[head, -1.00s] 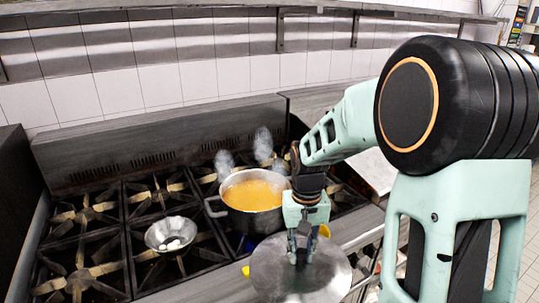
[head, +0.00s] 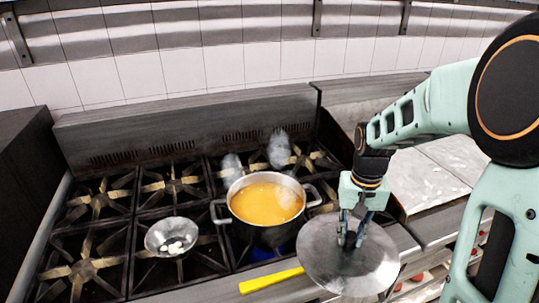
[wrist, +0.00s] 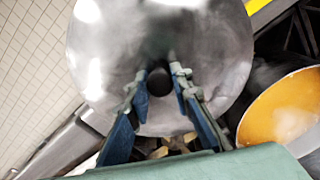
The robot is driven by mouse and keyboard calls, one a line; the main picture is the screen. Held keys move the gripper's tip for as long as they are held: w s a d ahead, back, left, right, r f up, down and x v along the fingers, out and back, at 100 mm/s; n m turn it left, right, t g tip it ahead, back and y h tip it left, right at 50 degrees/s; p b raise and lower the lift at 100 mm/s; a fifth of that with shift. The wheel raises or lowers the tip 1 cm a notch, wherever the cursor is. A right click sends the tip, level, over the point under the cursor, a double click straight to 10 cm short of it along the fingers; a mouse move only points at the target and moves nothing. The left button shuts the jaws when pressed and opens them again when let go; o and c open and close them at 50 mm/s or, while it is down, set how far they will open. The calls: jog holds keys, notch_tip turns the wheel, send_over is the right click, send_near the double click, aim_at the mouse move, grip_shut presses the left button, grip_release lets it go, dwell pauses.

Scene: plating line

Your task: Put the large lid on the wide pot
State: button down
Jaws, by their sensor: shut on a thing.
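The large lid (head: 325,262) is a round grey metal disc, held up in front of the stove's front edge. My gripper (head: 352,240) is above it, shut on its knob. In the wrist view the lid (wrist: 215,45) fills the upper middle, and its dark knob (wrist: 159,82) sits between the fingers of my gripper (wrist: 160,85). The wide pot (head: 236,222) stands on a burner behind and left of the lid, uncovered, with orange liquid inside and steam rising. The pot also shows at the right of the wrist view (wrist: 243,128).
A small metal bowl (head: 154,240) with white pieces sits on the stove (head: 125,225), left of the pot. A yellow-handled object (head: 270,281) lies along the front edge. A steel counter (head: 440,180) is at the right. The back wall stands behind the burners.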

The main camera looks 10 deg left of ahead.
jog(key=shift+w+f+b, duration=0.1)
jog(key=shift+w+b, duration=0.2)
jog(key=shift+b, duration=0.2)
